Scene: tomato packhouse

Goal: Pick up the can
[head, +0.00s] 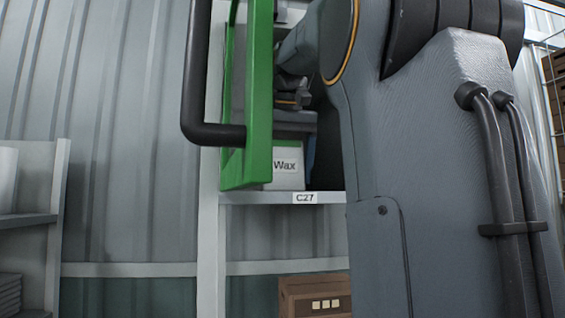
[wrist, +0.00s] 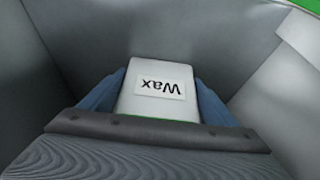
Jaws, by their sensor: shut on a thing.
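The can is a white, box-like container labelled "Wax" with a green edge. In the head view the can (head: 287,172) stands upright on or just above a white shelf (head: 255,198) marked C27, partly hidden by the green frame and my arm. In the wrist view the can (wrist: 158,97) sits between the two blue fingers of my gripper (wrist: 162,90), its label upside down. My gripper is shut on it, with one finger against each side. Whether its base touches the shelf cannot be told.
A green frame (head: 260,110) with a black bar handle (head: 193,90) stands at the left of the shelf opening. A brown crate (head: 312,298) lies below the shelf. Grey shelving (head: 52,230) stands at the far left. My arm covers the right side.

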